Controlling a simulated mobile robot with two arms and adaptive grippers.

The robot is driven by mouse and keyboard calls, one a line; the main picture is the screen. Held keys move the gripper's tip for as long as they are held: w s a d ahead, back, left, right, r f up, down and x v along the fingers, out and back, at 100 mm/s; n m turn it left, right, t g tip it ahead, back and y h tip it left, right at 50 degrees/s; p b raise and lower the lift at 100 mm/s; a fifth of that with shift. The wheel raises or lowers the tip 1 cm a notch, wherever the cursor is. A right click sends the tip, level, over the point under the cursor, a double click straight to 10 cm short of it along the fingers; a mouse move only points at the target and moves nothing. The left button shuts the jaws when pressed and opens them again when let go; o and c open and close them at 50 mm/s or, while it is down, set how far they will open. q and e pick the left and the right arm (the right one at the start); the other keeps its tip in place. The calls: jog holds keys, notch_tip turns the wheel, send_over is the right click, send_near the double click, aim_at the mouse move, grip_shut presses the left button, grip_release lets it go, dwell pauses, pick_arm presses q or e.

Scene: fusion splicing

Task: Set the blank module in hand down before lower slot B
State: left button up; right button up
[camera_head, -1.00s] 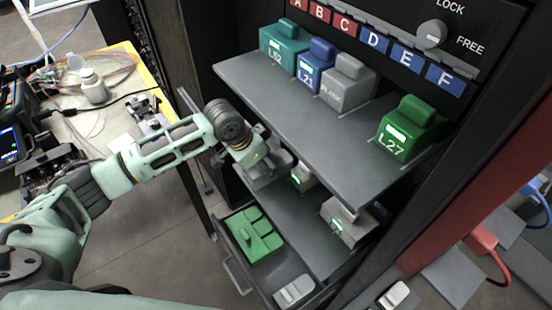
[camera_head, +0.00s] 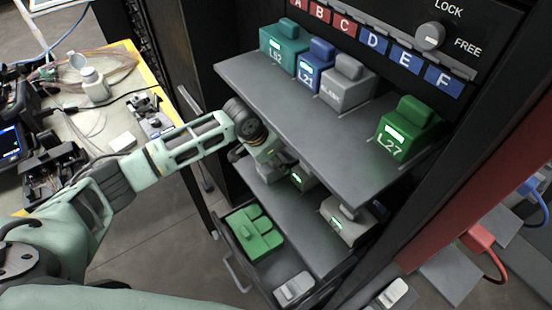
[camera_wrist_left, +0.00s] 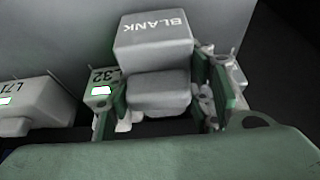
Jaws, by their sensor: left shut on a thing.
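My left gripper (camera_head: 278,162) reaches in under the upper shelf, above the left part of the lower shelf (camera_head: 305,235). In the left wrist view its fingers (camera_wrist_left: 165,95) are shut on the grey blank module (camera_wrist_left: 155,45), whose "BLANK" lettering appears upside down. In the head view the arm and upper shelf largely hide this module. A light module marked "32" (camera_wrist_left: 103,85) stands close beside it, and one marked "L71" (camera_wrist_left: 35,105) stands farther left in the wrist view. No lower slot letter is readable. My right gripper is not seen.
The upper shelf (camera_head: 300,125) overhangs the gripper and holds teal, blue, grey blank and green modules (camera_head: 405,130). Below, an open drawer (camera_head: 262,270) holds green pieces and a light module. A cluttered bench (camera_head: 110,120) is at left.

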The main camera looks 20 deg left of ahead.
pick_arm(q)
jog(key=shift+f, duration=0.15)
jog(key=o, duration=1.2)
jog(key=shift+o, duration=0.2)
jog(key=shift+r, duration=0.4)
jog(key=shift+s+a+r+b, duration=0.35)
jog(key=shift+s+a+r, duration=0.25)
jog(key=s+a+b, duration=0.1)
jog(key=s+a, duration=0.5)
jog(key=s, duration=0.2)
jog(key=shift+s+a+r, duration=0.15)
jog(key=shift+s+a, duration=0.1)
jog(key=shift+s, duration=0.1)
